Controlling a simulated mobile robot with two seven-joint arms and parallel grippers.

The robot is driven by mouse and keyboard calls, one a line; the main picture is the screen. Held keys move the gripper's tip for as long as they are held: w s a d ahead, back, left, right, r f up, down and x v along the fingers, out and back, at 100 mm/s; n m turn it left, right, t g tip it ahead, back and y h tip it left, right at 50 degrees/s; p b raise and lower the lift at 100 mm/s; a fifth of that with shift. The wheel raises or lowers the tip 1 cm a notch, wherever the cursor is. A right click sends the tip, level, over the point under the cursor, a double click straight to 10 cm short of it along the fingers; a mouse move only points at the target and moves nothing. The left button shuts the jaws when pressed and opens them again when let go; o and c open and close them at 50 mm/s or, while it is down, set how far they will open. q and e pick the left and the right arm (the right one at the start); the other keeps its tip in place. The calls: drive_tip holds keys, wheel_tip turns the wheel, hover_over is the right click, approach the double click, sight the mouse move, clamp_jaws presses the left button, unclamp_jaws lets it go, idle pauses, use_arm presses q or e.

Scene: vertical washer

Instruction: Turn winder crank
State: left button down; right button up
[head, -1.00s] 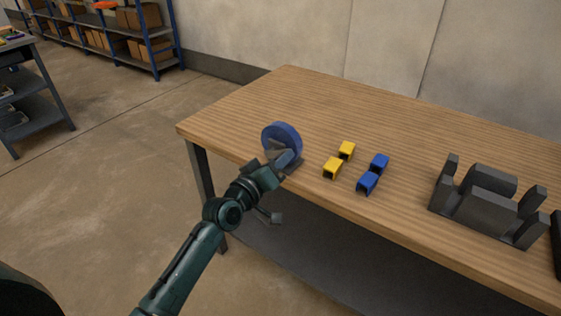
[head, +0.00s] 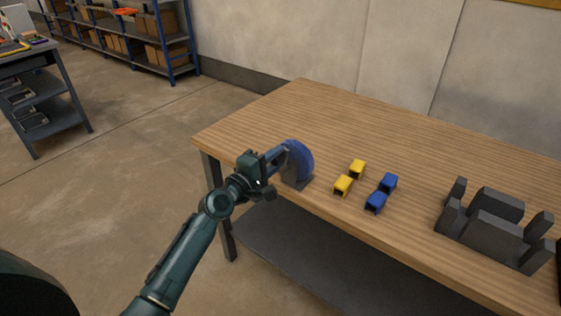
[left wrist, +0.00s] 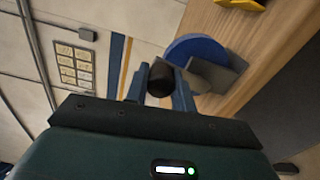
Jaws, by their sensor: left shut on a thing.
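The winder is a blue disc (head: 298,162) on a dark grey stand (head: 298,184) near the table's left front edge. The blue disc also shows in the left wrist view (left wrist: 196,48), beside the grey stand (left wrist: 212,74). My left gripper (head: 272,158) is at the disc's left side. In the left wrist view its fingers (left wrist: 160,82) are shut on a dark round crank handle (left wrist: 160,76). The crank's link to the disc is mostly hidden. My right gripper is not in view.
A dark grey fixture (head: 495,232) stands farther right. The table behind the winder is clear.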

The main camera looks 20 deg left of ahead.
use_arm(q)
drive_tip(key=shift+w+a+r+n, duration=0.15)
drive_tip(key=shift+a+n, duration=0.25)
drive_tip(key=shift+n, duration=0.25)
drive_tip(key=shift+w+a+f+n, duration=0.15)
drive_tip(key=shift+a+n, duration=0.2)
drive_tip(key=shift+n, duration=0.3)
drive_tip(key=shift+r, duration=0.1)
drive_tip(key=c, duration=1.2)
unclamp_jaws()
drive_tip(key=b+v, duration=0.1)
drive_tip(key=v, duration=1.2)
drive_tip(key=shift+s, duration=0.1)
